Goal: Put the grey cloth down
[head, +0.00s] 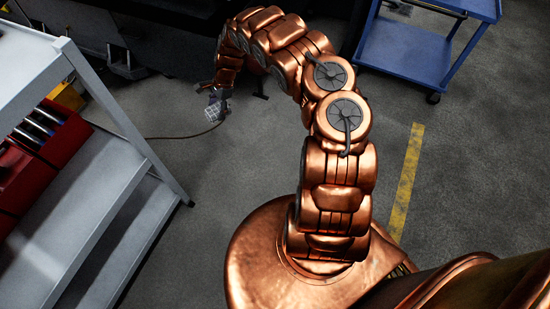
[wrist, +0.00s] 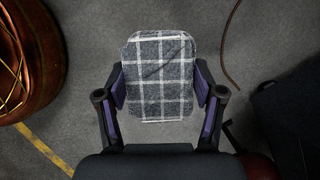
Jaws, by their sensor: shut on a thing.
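The grey cloth (wrist: 160,70) is a folded, grey and white checked pad in the wrist view. My gripper (wrist: 160,92) is shut on it, with one purple-padded finger against each side. In the head view the cloth (head: 215,111) shows small and pale below my gripper (head: 214,97), at the end of my copper arm. Bare floor lies behind the cloth in both views. I cannot tell how high above the floor it is.
A grey shelf cart (head: 150,150) with a red tool box (head: 45,150) stands at the left. A blue cart (head: 405,50) stands at the top right. A thin cable (head: 175,137) lies on the floor. The floor (head: 205,200) between the cart and my base is clear.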

